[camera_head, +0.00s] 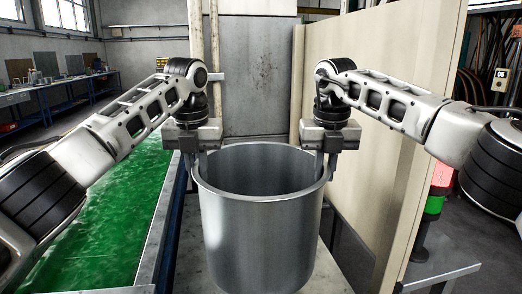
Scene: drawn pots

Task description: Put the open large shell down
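The open large shell is a plain grey metal cylinder (262,240) with an open top, upright in the middle of the head view. My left gripper (197,168) points down at the left side of its rim, with the fingers around the wall. My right gripper (326,168) does the same at the right side of the rim. Both appear shut on the wall, one on each side. The shell's bottom is at the lower picture edge, so I cannot tell whether it touches the grey surface (335,275) under it.
A green-topped conveyor or table (95,235) runs along the left. A beige panel (385,130) stands close on the right, near my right arm. A grey pillar (260,80) is behind the shell. A red and green signal light (437,190) stands at the right.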

